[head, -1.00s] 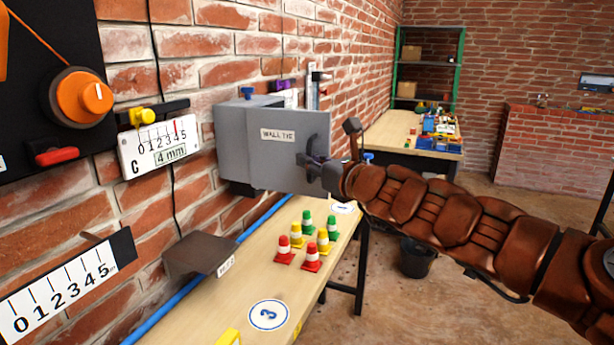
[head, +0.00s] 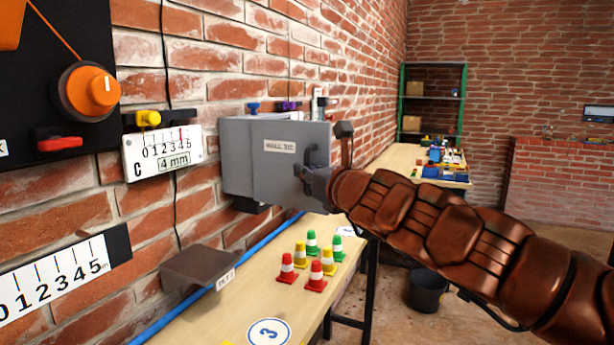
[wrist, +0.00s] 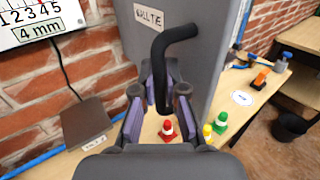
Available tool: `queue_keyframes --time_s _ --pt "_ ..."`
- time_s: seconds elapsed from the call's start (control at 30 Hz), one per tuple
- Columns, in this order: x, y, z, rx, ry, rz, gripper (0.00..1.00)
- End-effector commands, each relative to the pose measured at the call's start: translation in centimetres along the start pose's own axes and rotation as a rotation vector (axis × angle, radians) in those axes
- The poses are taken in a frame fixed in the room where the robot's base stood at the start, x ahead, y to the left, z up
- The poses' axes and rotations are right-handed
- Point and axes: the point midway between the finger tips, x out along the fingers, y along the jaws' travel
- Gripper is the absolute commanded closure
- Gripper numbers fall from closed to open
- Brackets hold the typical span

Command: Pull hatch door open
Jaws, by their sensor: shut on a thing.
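The hatch door (head: 285,172) is a grey panel labelled WALL TIE on a grey box (head: 237,165) on the brick wall. In the wrist view the door (wrist: 190,70) rises just beyond my fingers, with a bent black handle (wrist: 178,38) on its face. My gripper (head: 318,180) is at the door's right side in the head view. In the wrist view my gripper (wrist: 160,95) is shut on the lower part of the handle, a finger on either side. My gripper and wrist partly cover the handle in the head view. I cannot tell how far the door stands from the box.
A wooden bench (head: 215,318) below carries several red, yellow and green cones (head: 316,275). A dark metal plate (head: 200,264) juts out at its wall side. A black bucket (head: 427,290) stands on the floor right of the bench. Open floor lies beyond it.

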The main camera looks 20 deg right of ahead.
Motion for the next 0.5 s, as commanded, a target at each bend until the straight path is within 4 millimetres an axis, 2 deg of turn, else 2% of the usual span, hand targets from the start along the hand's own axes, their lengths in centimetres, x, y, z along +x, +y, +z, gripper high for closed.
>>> queue_keyframes --time_s 0.33,0.37,0.5 --pt "0.01 0.06 0.13 -0.002 -0.002 0.001 1.00" --pt "0.01 0.06 0.13 -0.002 -0.002 0.002 0.86" --pt "0.01 0.03 0.10 -0.001 -0.002 0.001 0.72"
